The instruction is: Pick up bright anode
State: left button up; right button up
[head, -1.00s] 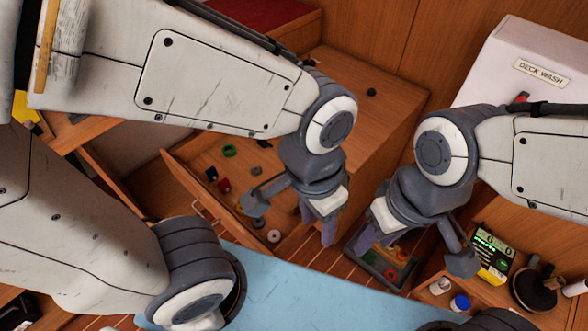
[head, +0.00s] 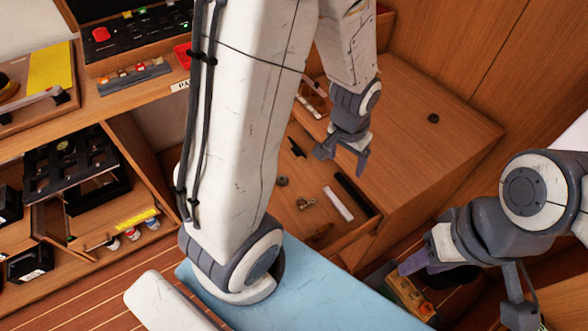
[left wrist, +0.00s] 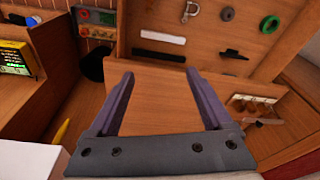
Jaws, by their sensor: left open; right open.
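I cannot tell for sure which thing is the bright anode. A pale bar (head: 338,203) lies in the open wooden drawer (head: 372,222), beside a black bar (head: 354,190) and a small metal fitting (head: 306,203). The pale bar also shows in the left wrist view (left wrist: 163,37), with the black bar (left wrist: 158,56) just nearer. My left gripper (head: 341,160) is open and empty, up over the cabinet side of the drawer, apart from the bars. In the left wrist view its fingers (left wrist: 160,105) frame bare wood. My right gripper (head: 425,272) is open and empty at the right.
The cabinet top (head: 430,150) is mostly clear, with a small dark knob (head: 433,118). A blue surface (head: 310,290) lies in front. My left arm hides part of the drawer.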

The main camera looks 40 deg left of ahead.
pick_arm(q)
jog(key=w+a+f+n+b, duration=0.2)
jog(key=w+a+f+n, duration=0.1)
jog(key=a+f, duration=0.85)
jog(key=n+t+y+b, duration=0.1)
jog(key=n+b, duration=0.1)
send_near(282, 177)
notch_tip(282, 177, down, 2)
jog(key=shift+w+d+f+n, duration=0.1)
jog(key=shift+w+n, duration=0.1)
jog(key=shift+n, duration=0.2)
jog(key=shift+b+x, duration=0.5)
jog(key=shift+x, duration=2.55)
jog(key=shift+s, duration=0.15)
pick_arm(e)
notch_tip(282, 177, down, 6)
jog(key=shift+a+f, duration=0.1)
pick_arm(q)
grip_shut()
